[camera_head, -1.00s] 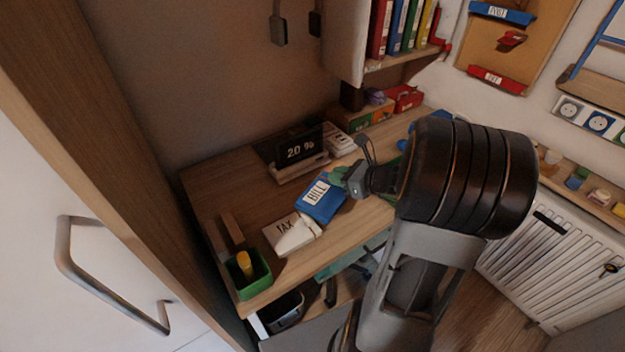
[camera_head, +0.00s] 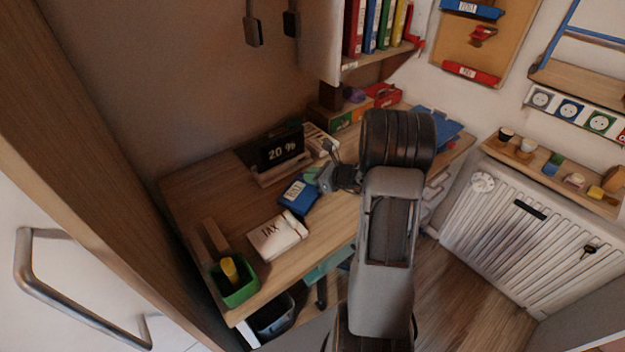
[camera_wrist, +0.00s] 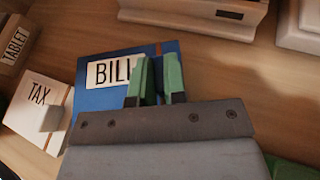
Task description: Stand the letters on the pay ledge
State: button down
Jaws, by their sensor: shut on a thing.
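The blue BILL letter (camera_head: 297,196) is at the desk, beside the white TAX letter (camera_head: 277,236). My gripper (camera_head: 318,178) is at the BILL letter's far right edge. In the wrist view, my green fingertips (camera_wrist: 155,82) are shut on the BILL letter (camera_wrist: 100,98) and cover the end of its label. I cannot tell whether it is lifted clear of the desk. The TAX letter (camera_wrist: 38,105) lies to its left. On the board at the back right are a red ledge (camera_head: 470,73) and a blue ledge (camera_head: 472,8); their labels are too small to read surely.
A 20 % display (camera_head: 280,153) stands behind the letters. A green cup (camera_head: 236,287) is at the desk's front left corner. A shelf with binders (camera_head: 385,55) hangs above the desk's back. A narrow shelf with small items (camera_head: 560,172) is above the radiator (camera_head: 520,230).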

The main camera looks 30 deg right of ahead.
jog(key=shift+f, duration=0.7)
jog(key=shift+f, duration=0.1)
jog(key=shift+f+b, duration=0.15)
jog(key=shift+b, duration=0.15)
jog(key=c, duration=1.2)
grip_release()
jog(key=shift+o, duration=0.2)
